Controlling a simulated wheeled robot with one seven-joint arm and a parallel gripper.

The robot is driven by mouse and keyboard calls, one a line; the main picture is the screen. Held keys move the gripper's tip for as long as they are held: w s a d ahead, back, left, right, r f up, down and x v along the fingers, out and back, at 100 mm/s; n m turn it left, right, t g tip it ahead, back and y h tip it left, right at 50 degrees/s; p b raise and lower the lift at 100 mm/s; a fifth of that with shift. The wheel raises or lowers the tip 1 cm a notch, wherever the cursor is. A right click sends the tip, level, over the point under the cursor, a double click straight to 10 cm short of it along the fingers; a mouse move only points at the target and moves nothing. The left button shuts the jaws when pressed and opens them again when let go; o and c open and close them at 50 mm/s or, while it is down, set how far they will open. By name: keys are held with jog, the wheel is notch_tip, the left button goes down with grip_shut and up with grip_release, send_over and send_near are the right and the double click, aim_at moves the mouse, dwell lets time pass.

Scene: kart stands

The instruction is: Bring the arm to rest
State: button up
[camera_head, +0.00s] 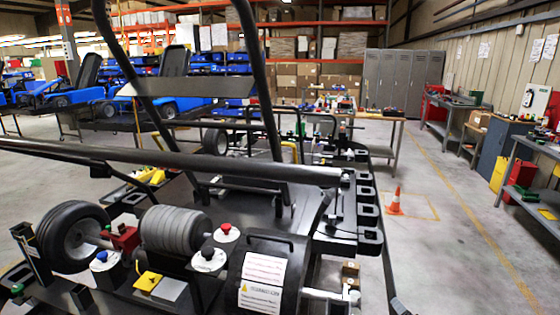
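My gripper is not in view, and no part that I can be sure is my arm shows. The head view shows a black tubular kart frame (220,168) close in front of me. Its bars cross the picture. A black wheel (72,236) with a pale hub is at the lower left, beside a ribbed grey cylinder (172,230). Red (226,228), black (207,252) and blue (102,257) knobs on white discs are near the cylinder.
An orange cone (395,204) stands on the floor to the right. A workbench (385,128) with small items stands behind the kart, near grey lockers (393,80). More benches line the right wall. Blue karts (170,95) are on stands at the back left.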

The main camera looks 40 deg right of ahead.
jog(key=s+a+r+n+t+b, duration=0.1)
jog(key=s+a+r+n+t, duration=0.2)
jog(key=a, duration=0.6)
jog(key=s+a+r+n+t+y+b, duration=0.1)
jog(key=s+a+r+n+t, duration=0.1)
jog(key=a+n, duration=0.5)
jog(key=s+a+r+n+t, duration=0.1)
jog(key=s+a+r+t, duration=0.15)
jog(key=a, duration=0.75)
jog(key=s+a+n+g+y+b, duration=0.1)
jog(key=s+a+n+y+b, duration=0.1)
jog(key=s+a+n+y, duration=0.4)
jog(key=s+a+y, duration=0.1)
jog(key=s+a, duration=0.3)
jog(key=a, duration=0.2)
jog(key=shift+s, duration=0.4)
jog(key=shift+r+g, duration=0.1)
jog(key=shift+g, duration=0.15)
